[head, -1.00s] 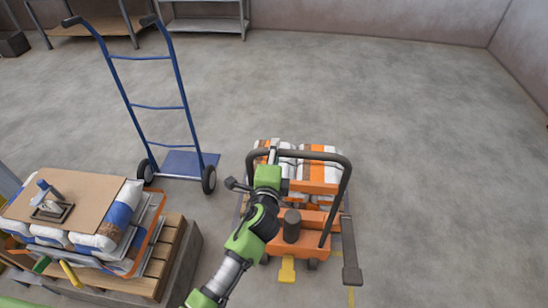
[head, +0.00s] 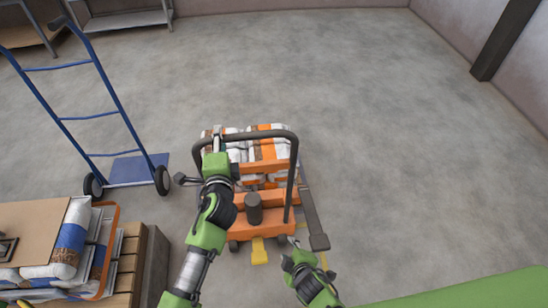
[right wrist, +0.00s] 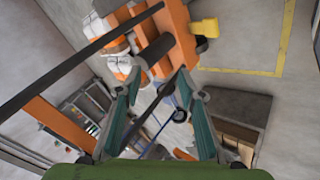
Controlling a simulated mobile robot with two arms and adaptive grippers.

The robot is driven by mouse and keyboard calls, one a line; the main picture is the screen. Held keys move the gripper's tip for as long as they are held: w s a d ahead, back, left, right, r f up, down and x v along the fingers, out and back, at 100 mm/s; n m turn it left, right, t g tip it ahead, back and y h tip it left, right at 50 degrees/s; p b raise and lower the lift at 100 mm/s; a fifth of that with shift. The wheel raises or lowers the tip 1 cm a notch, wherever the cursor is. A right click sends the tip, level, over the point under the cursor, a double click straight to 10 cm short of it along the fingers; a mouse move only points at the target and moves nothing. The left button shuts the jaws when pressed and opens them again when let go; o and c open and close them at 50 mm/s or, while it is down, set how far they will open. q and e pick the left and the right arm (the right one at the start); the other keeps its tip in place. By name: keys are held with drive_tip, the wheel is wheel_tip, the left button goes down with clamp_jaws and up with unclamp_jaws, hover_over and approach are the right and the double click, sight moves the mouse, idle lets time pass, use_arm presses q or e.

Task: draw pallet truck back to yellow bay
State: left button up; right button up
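The orange pallet truck (head: 262,222) stands on the floor mid-picture, with a dark looped handle (head: 262,132). Stacked white and orange bags (head: 270,148) are behind its handle. My left gripper (head: 217,142) is at the left bend of the handle; its fingers are mostly hidden, so its grip is unclear. My right gripper (head: 290,244) is low beside the truck's right side. The right wrist view shows its fingers (right wrist: 160,100) apart, with a dark bar of the handle crossing the gap; whether the bar lies between or beyond them is unclear. Yellow floor lines (right wrist: 278,50) show there.
A blue hand truck (head: 92,116) stands at left. A wooden pallet (head: 128,268) with bags and cardboard (head: 35,225) is at lower left. A dark post (head: 505,40) stands at the right wall. The floor behind and right of the truck is clear.

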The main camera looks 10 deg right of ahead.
drive_tip(key=w+a+r+n+t, duration=0.2)
drive_tip(key=w+r, duration=0.3)
drive_tip(key=r, duration=0.4)
drive_tip(key=w+a+r+n+t, duration=0.15)
drive_tip(key=w+r, duration=0.35)
drive_tip(key=r, duration=0.5)
drive_tip(key=n+t, duration=0.2)
drive_tip(key=t, duration=0.2)
approach(269, 137)
drive_tip(key=shift+m+h, duration=0.25)
drive_tip(key=shift+h, duration=0.15)
drive_tip(key=w, duration=0.3)
drive_tip(key=w+f, duration=0.1)
drive_tip(key=w, duration=0.6)
drive_tip(key=shift+a+f, duration=0.2)
drive_tip(key=shift+f, duration=0.2)
use_arm(q)
clamp_jaws()
use_arm(e)
clamp_jaws()
